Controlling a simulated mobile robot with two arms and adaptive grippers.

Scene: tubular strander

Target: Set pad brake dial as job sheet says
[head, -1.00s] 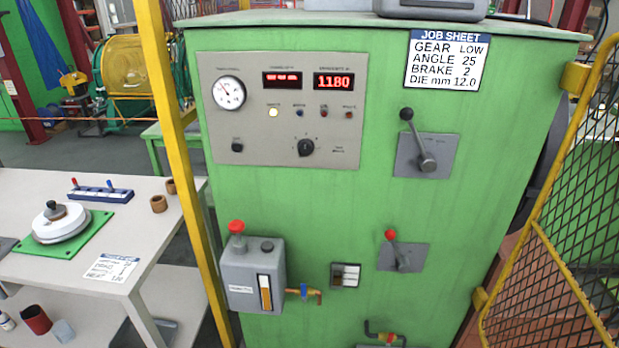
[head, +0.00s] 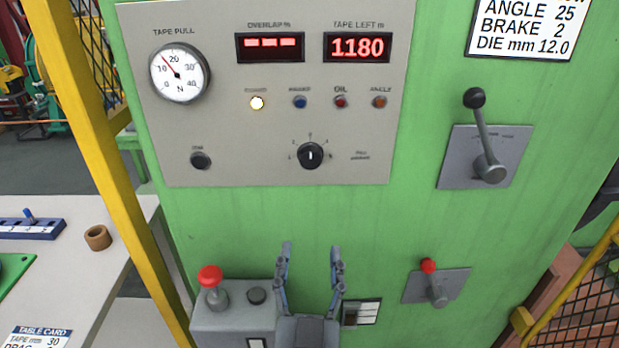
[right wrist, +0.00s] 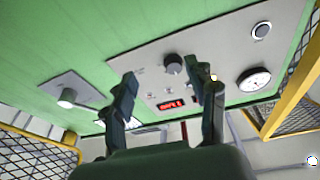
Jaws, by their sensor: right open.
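The pad brake dial is the black knob (head: 310,155) with a white pointer line, low on the grey control panel (head: 240,175). Its pointer stands about straight up; the small scale marks around it are hard to read. The job sheet (head: 522,30) at top right shows ANGLE 25, BRAKE 2, DIE mm 12.0; its top is cut off. My right gripper (head: 310,255) is open and empty, below the dial and apart from it. In the right wrist view, the dial (right wrist: 173,64) shows beyond and between the open fingers (right wrist: 165,92). My left gripper is not in view.
A gauge (head: 179,72) and lit displays sit above the dial. Two levers, one black-knobbed (head: 488,165) and one red-knobbed (head: 436,285), stand at right. A grey box with a red button (head: 210,277) is low left. A yellow post (head: 115,150) stands left.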

